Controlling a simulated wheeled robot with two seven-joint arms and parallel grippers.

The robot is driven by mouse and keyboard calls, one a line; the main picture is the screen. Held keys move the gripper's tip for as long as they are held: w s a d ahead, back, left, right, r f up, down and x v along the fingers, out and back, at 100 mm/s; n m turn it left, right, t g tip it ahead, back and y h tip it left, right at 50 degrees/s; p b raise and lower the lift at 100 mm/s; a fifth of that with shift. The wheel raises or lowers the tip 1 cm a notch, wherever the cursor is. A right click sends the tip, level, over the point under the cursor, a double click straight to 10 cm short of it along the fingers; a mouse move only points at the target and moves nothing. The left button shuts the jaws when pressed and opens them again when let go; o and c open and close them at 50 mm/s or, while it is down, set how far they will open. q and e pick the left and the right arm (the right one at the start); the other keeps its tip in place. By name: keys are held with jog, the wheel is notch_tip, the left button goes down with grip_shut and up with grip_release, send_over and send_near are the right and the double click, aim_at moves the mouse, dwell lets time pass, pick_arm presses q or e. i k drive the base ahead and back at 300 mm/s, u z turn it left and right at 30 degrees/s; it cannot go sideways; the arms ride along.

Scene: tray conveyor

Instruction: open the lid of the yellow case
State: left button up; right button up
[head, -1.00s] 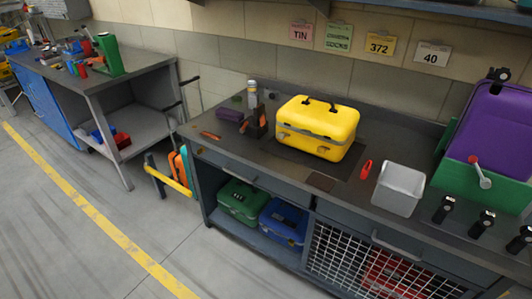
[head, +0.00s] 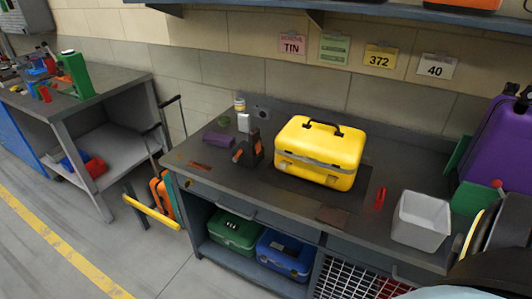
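The yellow case (head: 320,150) stands upright on the dark workbench in the head view, left of the picture's right third. Its lid is shut, with a grey band around the seam and a black handle (head: 323,126) on top. Small latches show on its front face, but whether they are fastened is too small to tell. Neither gripper is seen in the head view. A dark, rounded part at the lower right looks like my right arm, with no fingertips visible.
Right of the case are a red tool (head: 380,198) and a pale grey bin (head: 421,222). Left are a black-and-orange tool (head: 248,150) and a purple block (head: 219,139). A purple case (head: 500,145) stands far right. Green (head: 235,232) and blue (head: 285,255) cases sit below.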

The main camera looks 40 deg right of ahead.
aim_at(335, 145)
jog(key=z, duration=0.15)
jog(key=i, duration=0.7)
jog(key=z, duration=0.5)
